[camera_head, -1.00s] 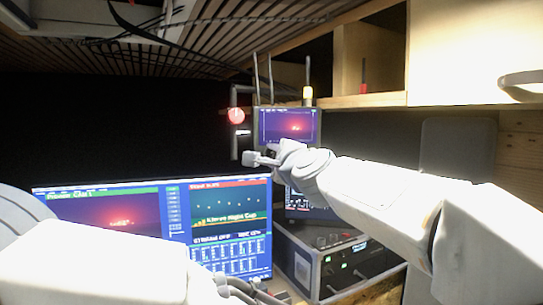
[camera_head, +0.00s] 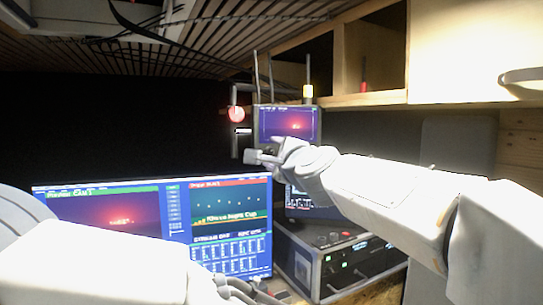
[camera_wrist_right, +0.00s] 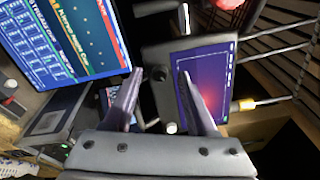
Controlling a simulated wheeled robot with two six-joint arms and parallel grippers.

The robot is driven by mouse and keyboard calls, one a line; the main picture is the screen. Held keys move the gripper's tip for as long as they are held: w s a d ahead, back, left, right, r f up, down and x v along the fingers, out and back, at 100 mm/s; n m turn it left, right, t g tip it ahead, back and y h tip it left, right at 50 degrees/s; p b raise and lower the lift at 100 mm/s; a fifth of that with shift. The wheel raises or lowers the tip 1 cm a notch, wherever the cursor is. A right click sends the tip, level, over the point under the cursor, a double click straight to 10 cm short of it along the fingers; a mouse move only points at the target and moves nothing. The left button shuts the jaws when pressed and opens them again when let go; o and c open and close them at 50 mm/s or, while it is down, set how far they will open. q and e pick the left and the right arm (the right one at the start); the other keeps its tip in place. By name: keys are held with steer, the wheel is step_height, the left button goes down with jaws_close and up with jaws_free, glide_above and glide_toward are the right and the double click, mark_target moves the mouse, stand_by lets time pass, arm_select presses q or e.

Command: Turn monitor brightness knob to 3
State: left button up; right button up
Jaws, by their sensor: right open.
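The small monitor (camera_head: 290,124) hangs at the back centre and shows a red glow on a purple screen. In the right wrist view, its screen (camera_wrist_right: 208,88) appears turned on its side, with a grey bezel strip bearing a dark round knob (camera_wrist_right: 160,73) and a paler round knob (camera_wrist_right: 171,128). I cannot read any markings by them. My right gripper (camera_head: 262,158) is just below the monitor's lower left corner. In the wrist view its fingers (camera_wrist_right: 156,88) are apart, on either side of the strip with the knobs, holding nothing. My left gripper (camera_head: 240,291) is mostly hidden at the bottom.
A large monitor (camera_head: 150,220) stands at the front left. Rack equipment with knobs and green lights (camera_head: 345,262) sits below my right arm. A red lamp (camera_head: 236,114) is left of the small monitor. Wooden shelves (camera_head: 370,100) are at the upper right.

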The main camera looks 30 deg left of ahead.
steer(key=b+v, duration=0.2)
steer(key=v, duration=0.7)
steer(key=shift+s+b, duration=0.25)
steer(key=shift+b, duration=0.1)
steer(key=shift+f, duration=0.15)
